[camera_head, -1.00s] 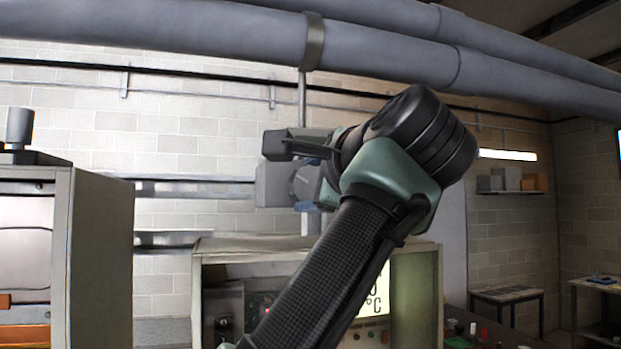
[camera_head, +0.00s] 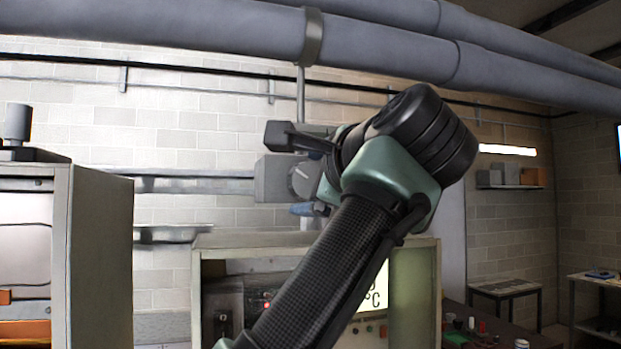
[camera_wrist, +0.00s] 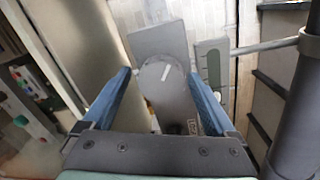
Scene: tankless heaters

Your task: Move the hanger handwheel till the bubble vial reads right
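The handwheel, a round grey disc with a white mark (camera_wrist: 160,82), lies between the two blue fingers of my gripper (camera_wrist: 159,76) in the wrist view. The fingers are apart, with a gap visible on each side of the wheel. In the head view the wheel (camera_head: 302,177) is on a grey block (camera_head: 272,179) below the hanger rod (camera_head: 301,97), and a blue finger shows just under it. A dark green oval (camera_wrist: 214,70) on a grey plate, perhaps the bubble vial, is right of the wheel; no bubble can be made out.
Large grey pipes (camera_head: 380,52) cross overhead, held by a strap (camera_head: 313,38). A heater cabinet (camera_head: 320,241) with an open front stands below my arm. Another cabinet (camera_head: 101,250) is at the left. A shelf (camera_head: 512,187) and tables are at the far right.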

